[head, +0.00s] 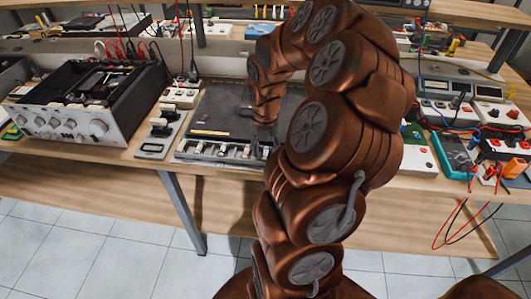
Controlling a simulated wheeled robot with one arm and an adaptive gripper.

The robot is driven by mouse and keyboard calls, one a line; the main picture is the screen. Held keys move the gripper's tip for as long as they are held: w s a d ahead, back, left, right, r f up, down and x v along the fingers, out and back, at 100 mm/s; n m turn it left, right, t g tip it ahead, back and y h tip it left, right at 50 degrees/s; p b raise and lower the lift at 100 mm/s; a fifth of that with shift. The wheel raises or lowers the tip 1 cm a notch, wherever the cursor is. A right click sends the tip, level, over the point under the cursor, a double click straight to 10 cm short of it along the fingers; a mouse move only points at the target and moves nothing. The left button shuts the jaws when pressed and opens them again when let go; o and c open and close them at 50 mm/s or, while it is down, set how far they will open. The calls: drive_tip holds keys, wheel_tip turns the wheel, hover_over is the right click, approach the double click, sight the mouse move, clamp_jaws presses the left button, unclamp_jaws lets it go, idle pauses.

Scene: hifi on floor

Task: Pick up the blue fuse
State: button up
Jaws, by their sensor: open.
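My copper-coloured arm rises from the bottom middle, bends over at the top and comes down on the bench. My gripper (262,138) is at its end, low over the front part of a flat dark device (218,110) with a row of light switches along its front edge. The gripper is open, small and partly hidden by my arm, and I see nothing held in it. I cannot make out a blue fuse; the area right of and behind my arm is hidden.
The wooden bench (330,180) is crowded. A silver-fronted open amplifier (80,105) stands at left, with a small meter (155,148) beside it. A teal multimeter (452,155) with red and black leads lies at right. A shelf with equipment stands behind.

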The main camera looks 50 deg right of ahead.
sight(265, 152)
drive_tip(key=shift+c, duration=0.2)
clamp_jaws()
drive_tip(key=shift+r, duration=0.15)
drive_tip(key=shift+r+b, duration=0.5)
drive_tip(key=shift+r, duration=1.1)
drive_tip(key=s+a+r+b, duration=0.1)
drive_tip(key=s+a+b, duration=0.2)
drive_tip(key=s+a, duration=0.6)
drive_tip(key=a, duration=0.4)
drive_tip(key=shift+r, duration=0.25)
drive_tip(key=c, duration=0.7)
unclamp_jaws()
clamp_jaws()
